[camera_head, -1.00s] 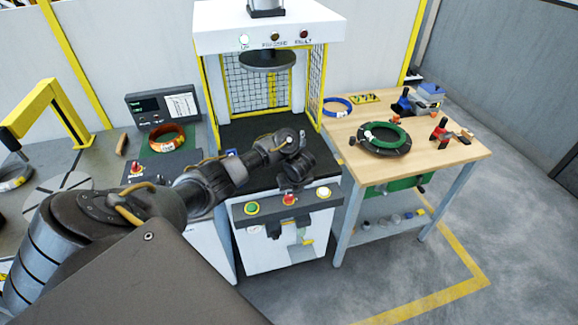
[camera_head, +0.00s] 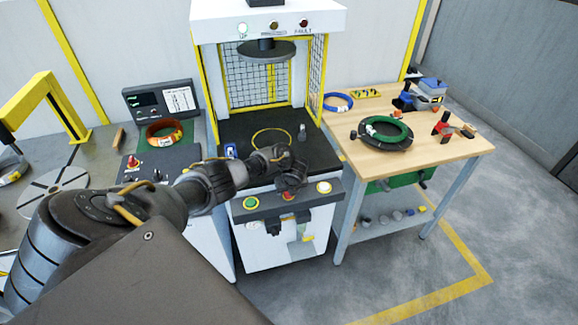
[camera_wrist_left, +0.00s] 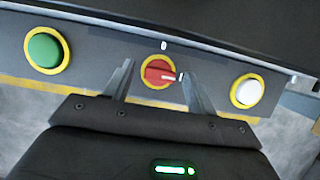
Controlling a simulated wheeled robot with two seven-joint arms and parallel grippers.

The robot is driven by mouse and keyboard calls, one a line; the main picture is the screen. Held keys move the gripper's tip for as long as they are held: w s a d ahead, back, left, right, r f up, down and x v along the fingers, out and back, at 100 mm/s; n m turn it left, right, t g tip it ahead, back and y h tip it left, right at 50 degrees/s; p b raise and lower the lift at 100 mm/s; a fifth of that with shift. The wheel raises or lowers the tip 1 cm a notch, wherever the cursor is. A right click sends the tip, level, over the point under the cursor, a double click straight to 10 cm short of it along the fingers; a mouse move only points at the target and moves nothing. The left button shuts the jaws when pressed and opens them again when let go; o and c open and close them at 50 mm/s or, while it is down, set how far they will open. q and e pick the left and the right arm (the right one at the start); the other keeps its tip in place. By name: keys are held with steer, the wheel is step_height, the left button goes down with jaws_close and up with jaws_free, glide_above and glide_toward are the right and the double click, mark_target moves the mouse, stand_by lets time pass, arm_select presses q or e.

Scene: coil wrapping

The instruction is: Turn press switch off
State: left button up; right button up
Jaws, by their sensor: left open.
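The press switch is a red rotary knob in a yellow ring on the grey front panel; in the left wrist view the knob (camera_wrist_left: 158,72) has its pointer toward the "I" mark at its right, with a "0" mark above. It shows partly in the head view (camera_head: 289,195), just under my wrist. My left gripper (camera_wrist_left: 160,84) is open, with one finger to each side of the knob in the picture. I cannot tell whether the fingers touch it. The press (camera_head: 215,31) stands behind, its "UP" lamp lit. My right gripper is in neither view.
A green button (camera_wrist_left: 46,50) and a white button (camera_wrist_left: 247,90) flank the switch on the panel. The black press bed (camera_head: 235,128) holds a thin yellow ring and a small grey post. A wooden table (camera_head: 455,150) with a green-wrapped coil stands at right.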

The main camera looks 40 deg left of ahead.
arm_select(q)
steer(key=shift+f, duration=0.1)
steer(key=c, duration=1)
